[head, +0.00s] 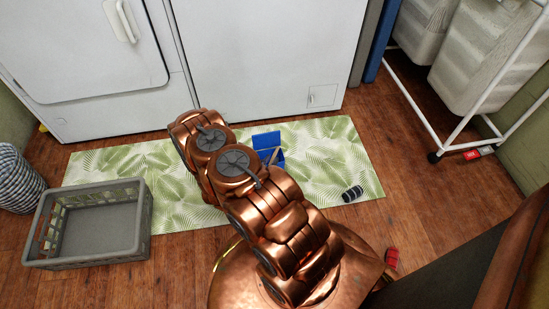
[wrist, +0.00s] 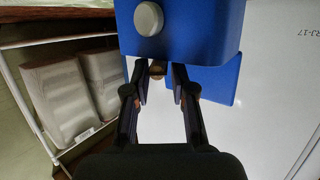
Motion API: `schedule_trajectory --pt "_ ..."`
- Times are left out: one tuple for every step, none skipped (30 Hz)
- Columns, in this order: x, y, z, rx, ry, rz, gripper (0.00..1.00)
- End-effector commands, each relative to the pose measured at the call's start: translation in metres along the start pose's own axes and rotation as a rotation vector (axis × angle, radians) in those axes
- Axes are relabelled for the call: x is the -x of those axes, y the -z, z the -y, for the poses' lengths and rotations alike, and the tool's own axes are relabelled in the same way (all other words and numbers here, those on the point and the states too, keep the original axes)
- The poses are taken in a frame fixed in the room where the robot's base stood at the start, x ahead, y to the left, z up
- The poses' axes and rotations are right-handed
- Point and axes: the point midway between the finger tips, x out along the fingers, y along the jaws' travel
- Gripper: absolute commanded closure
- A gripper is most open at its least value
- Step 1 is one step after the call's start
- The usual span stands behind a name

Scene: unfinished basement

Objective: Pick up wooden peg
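My gripper (wrist: 160,77) is open in the wrist view, its two dark fingers apart. A small brown piece (wrist: 157,69), possibly the wooden peg, shows between the fingertips, just under a blue box-like object. I cannot tell whether it touches a finger; most of it is hidden. The blue object (wrist: 205,25) has a round pale knob (wrist: 148,19) and fills the top of the wrist view. In the head view blue parts (head: 267,140) show just beyond my arm, above the mat. My arm hides most of the gripper there, and no peg can be made out.
A leaf-patterned mat (head: 335,150) lies on the wood floor before white appliances (head: 260,60). A grey basket (head: 95,258) stands left. A dark small cylinder (head: 352,193) lies on the mat's right part. A red item (head: 392,258) and a wheeled white rack (head: 420,115) are at right.

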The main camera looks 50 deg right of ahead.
Motion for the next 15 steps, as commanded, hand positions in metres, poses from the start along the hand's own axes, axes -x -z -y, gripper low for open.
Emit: schedule_trajectory --pt "-0.006 -0.002 -0.001 -0.002 -0.003 0.000 0.76" --pt "-0.008 -0.002 -0.001 -0.002 -0.003 0.000 0.76" --pt "-0.011 -0.002 -0.001 -0.003 -0.003 0.000 0.76" --pt "-0.013 -0.002 -0.001 -0.003 -0.004 0.000 0.76" --pt "-0.015 -0.001 -0.001 -0.003 -0.003 0.000 0.76" --pt "-0.017 -0.001 -0.001 -0.002 -0.002 0.000 0.76" --pt "-0.018 -0.001 -0.001 -0.002 -0.001 0.000 0.76" --pt "-0.019 -0.001 -0.001 -0.002 -0.001 0.000 0.76" --pt "-0.019 -0.001 -0.001 -0.001 -0.001 0.000 0.76" --pt "-0.020 -0.001 -0.001 -0.001 0.000 0.000 0.76" --pt "-0.020 0.000 -0.001 -0.001 0.000 0.000 0.76" --pt "-0.020 0.000 0.000 -0.001 0.000 0.000 0.76" --pt "-0.020 0.000 0.000 -0.001 0.000 0.000 0.76" --pt "-0.020 0.000 0.000 -0.001 0.000 0.000 0.76" --pt "-0.020 0.000 0.000 -0.001 0.000 0.000 0.76"
